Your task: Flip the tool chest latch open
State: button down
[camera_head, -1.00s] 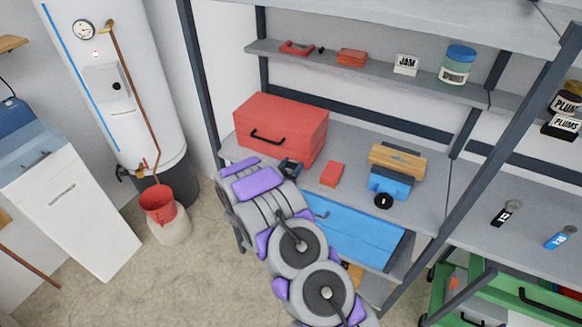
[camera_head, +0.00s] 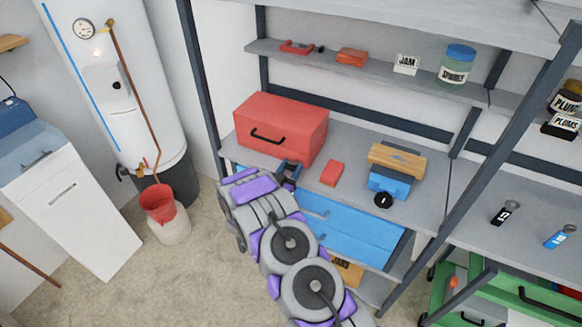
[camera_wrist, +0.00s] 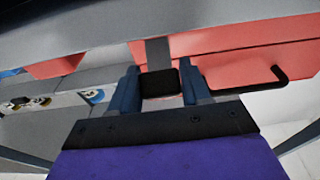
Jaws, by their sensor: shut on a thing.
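The red tool chest (camera_head: 285,115) stands on the workbench at the left end of the shelving, with a black handle (camera_head: 267,137) on its front. My gripper (camera_head: 291,170) is at the chest's lower front right corner. In the wrist view the red chest (camera_wrist: 225,45) fills the upper right, with the handle (camera_wrist: 262,88) at the right. There my gripper (camera_wrist: 160,88) has its two blue fingers around a small black tab (camera_wrist: 159,82) below a grey strip (camera_wrist: 158,50), which looks like the latch. The fingers are shut on this tab. The latch is hidden by my gripper in the head view.
A small red box (camera_head: 331,173) lies on the workbench right of my gripper, with a blue-and-wood tool (camera_head: 392,172) farther right. A blue drawer front (camera_head: 350,228) is below. A dark upright post (camera_head: 200,85) stands left of the chest. The floor in front is open.

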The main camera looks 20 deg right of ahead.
jog(key=shift+a+f+t+h, duration=0.15)
jog(key=shift+f+t+h, duration=0.15)
jog(key=shift+h, duration=0.1)
jog(key=c, duration=0.6)
grip_release()
jog(key=p+v, duration=0.2)
jog(key=v, duration=1.5)
jog(key=shift+a, duration=0.2)
jog(key=shift+s+f, duration=0.1)
jog(key=shift+f, duration=0.05)
